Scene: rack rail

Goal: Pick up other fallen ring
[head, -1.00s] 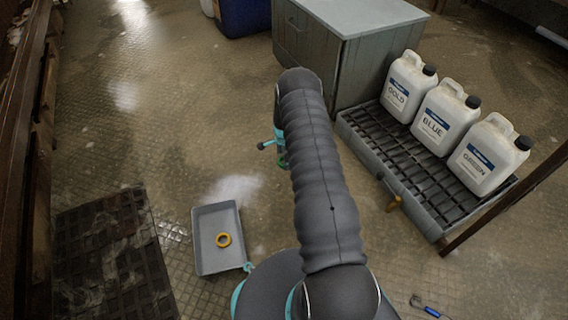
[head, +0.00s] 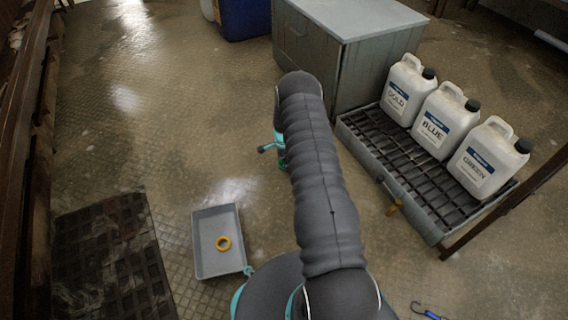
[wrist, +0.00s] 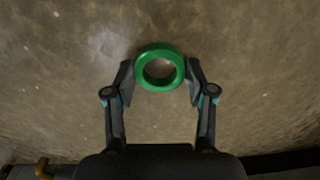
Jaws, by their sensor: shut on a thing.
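A green ring (wrist: 160,68) sits between the two fingers of my gripper (wrist: 160,80) in the wrist view. The fingers are shut on its outer sides, and the ring's hole faces the camera. In the head view my arm hides most of the gripper, and only a bit of green (head: 281,163) shows at the arm's left edge. A yellow ring (head: 223,243) lies flat in the grey tray (head: 203,269) on the floor, left of my base.
A grated rack (head: 425,218) with three white jugs labelled GOLD, BLUE and GREEN (head: 488,157) stands at the right. A grey cabinet (head: 350,20) stands behind it. A dark mat (head: 110,255) lies at the left.

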